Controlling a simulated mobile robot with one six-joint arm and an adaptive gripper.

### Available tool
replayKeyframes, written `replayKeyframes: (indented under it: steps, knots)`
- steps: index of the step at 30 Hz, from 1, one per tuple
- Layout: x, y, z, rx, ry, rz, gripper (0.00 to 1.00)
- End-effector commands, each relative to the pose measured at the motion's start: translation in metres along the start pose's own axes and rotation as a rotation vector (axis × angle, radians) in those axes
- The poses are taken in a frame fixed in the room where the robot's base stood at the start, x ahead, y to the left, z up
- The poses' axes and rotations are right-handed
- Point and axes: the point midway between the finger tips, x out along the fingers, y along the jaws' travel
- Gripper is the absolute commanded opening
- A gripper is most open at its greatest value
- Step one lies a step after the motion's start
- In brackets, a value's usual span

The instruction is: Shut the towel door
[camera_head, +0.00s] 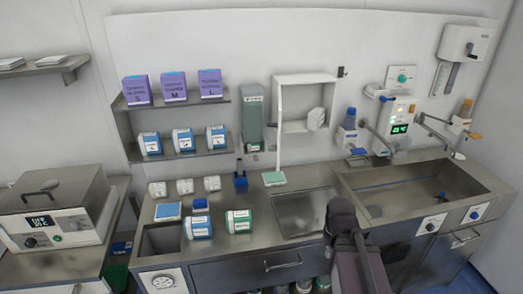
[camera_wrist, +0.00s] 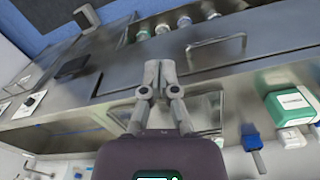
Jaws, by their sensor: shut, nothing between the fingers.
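A white wall cabinet (camera_head: 306,79) hangs above the counter, with a folded white towel (camera_head: 316,118) inside. Its towel door (camera_head: 279,125) stands open at the left side, seen nearly edge-on as a thin white strip. My gripper (camera_wrist: 160,68) is shut and empty in the wrist view, in front of the steel counter front. In the head view my arm is at the lower middle, below and to the right of the door, and it hides the fingertips. The door is not clearly visible in the wrist view.
A sink basin (camera_head: 415,190) is at the right, with a tap and dispensers above. A green-grey dispenser (camera_head: 253,118) hangs left of the door. Boxes (camera_head: 239,221) stand on the counter. A drawer handle (camera_wrist: 215,45) juts out near my gripper.

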Motion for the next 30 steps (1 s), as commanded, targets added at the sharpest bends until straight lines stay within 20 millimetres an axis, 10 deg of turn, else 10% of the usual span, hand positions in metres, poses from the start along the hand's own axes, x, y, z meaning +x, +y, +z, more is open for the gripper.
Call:
replayKeyframes:
  steps: [17, 30]
  knots:
    - [-0.025, -0.041, -0.075, -0.204, 0.07, 0.429, 0.0]
    - [-0.095, -0.142, -0.152, -0.434, 0.266, 0.929, 0.0]
